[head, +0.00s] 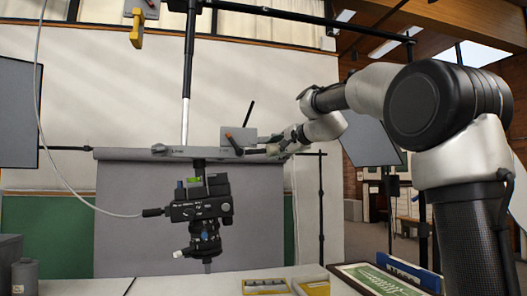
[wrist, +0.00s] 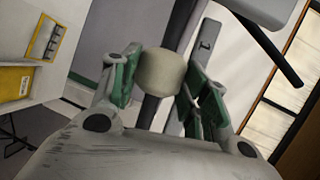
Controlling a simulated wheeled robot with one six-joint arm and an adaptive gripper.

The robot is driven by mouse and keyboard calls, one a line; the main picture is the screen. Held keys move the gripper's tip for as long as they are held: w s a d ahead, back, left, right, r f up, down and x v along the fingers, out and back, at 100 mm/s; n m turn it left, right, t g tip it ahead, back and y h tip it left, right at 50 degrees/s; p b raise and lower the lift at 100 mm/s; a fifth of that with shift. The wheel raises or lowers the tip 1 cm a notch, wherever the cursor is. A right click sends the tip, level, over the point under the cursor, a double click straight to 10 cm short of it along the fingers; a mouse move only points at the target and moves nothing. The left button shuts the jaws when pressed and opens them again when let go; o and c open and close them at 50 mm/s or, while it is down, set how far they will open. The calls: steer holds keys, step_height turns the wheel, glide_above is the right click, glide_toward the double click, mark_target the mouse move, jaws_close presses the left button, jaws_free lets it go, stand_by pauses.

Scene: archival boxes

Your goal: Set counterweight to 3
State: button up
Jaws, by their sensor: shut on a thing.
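A camera (head: 203,209) hangs below a grey horizontal arm (head: 180,152) on a stand. A grey block (head: 238,137) with a black rod sits near this arm's right part, beside an orange-ended lever (head: 234,145). In the wrist view, a pale rounded knob (wrist: 159,73) sits between the green-padded fingers of my gripper (wrist: 160,85), which is shut on it. Behind it a grey plate (wrist: 207,40) carries the mark 1. My gripper also shows in the head view (head: 277,146) at the arm's right end. I cannot read any other scale mark.
A table (head: 185,286) runs along the bottom, with a yellow-edged tray (head: 265,287) and a green panel (head: 378,280). A cable (head: 62,170) hangs at left. A black stand (head: 320,200) and a grey screen (head: 368,142) stand to the right.

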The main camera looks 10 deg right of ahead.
steer(key=d, duration=0.9)
steer(key=shift+d+r, duration=0.15)
steer(key=shift+r, duration=0.2)
steer(key=o, duration=1.4)
steer(key=shift+o, duration=0.2)
steer(key=v, duration=1.2)
steer(key=shift+d, duration=0.1)
